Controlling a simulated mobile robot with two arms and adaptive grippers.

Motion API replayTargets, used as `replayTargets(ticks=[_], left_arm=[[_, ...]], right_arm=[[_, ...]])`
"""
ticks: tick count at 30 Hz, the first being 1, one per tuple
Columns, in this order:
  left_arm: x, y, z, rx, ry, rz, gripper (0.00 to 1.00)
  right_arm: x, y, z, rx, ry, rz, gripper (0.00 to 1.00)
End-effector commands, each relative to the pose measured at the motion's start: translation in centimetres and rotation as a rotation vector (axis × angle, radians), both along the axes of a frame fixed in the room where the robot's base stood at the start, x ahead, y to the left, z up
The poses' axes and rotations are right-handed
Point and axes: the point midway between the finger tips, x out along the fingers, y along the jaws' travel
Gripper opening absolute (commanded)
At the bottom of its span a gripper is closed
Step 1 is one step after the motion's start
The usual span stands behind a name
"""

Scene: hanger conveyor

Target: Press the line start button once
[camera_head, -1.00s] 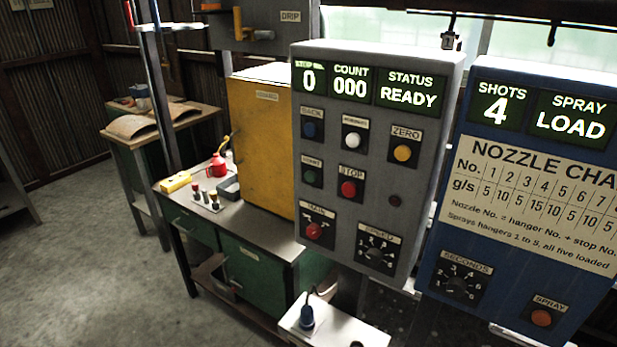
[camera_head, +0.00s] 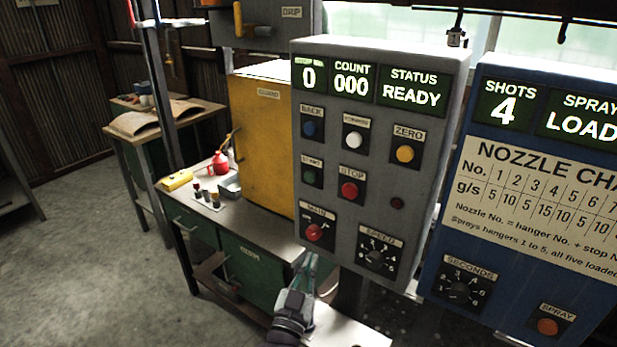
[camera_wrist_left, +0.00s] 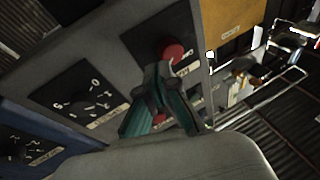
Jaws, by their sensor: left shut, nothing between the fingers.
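The line start button (camera_head: 310,176) is a small green button on the grey control panel (camera_head: 425,180), left of the red stop button (camera_head: 349,190) and above the red main switch (camera_head: 314,232). The panel reads stop 0, count 000, status READY. My left gripper (camera_head: 308,264) is below the panel's lower left corner, under the main switch, pointing up. Its fingers are shut and empty. In the left wrist view the fingertips (camera_wrist_left: 162,70) appear just below a red knob (camera_wrist_left: 173,52), seemingly the main switch; I cannot tell if they touch. The start button is not clear there. My right gripper is not in view.
A speed dial (camera_head: 377,254) sits right of the main switch. A blue spray panel (camera_head: 460,240) stands close on the right. A yellow cabinet (camera_head: 262,145) and a workbench (camera_head: 250,222) with a red oil can (camera_head: 219,165) are behind on the left.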

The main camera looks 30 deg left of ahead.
Motion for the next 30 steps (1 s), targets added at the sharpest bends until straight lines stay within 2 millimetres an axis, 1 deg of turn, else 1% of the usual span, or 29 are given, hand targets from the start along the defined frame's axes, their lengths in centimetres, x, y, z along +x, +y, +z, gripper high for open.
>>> replayTargets(ticks=[1,2,3,6,9,12,15,18,30], left_arm=[[-0.4,0.7,2.6,0.005,-0.058,0.026,0.0],[-0.7,1.1,4.0,0.006,-0.089,0.04,0.0],[-1.2,1.6,5.8,0.011,-0.129,0.061,0.0],[-2.5,2.8,9.7,0.017,-0.218,0.107,0.0],[-3.8,3.7,12.7,0.023,-0.289,0.148,0.0],[-4.9,4.3,14.8,0.026,-0.339,0.177,0.0],[-5.5,4.7,16.0,0.027,-0.367,0.193,0.0],[-5.8,4.8,16.4,0.027,-0.378,0.2,0.0],[-5.5,4.8,16.4,0.027,-0.378,0.2,0.0]], right_arm=[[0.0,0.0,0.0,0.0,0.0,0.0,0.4],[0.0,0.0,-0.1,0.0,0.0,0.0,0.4],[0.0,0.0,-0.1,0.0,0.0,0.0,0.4],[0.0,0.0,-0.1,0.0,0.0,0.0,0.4],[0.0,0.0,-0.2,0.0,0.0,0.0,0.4],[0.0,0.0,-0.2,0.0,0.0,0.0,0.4],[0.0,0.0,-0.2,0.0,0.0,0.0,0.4],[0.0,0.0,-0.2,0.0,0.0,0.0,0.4],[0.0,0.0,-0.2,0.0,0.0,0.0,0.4]])
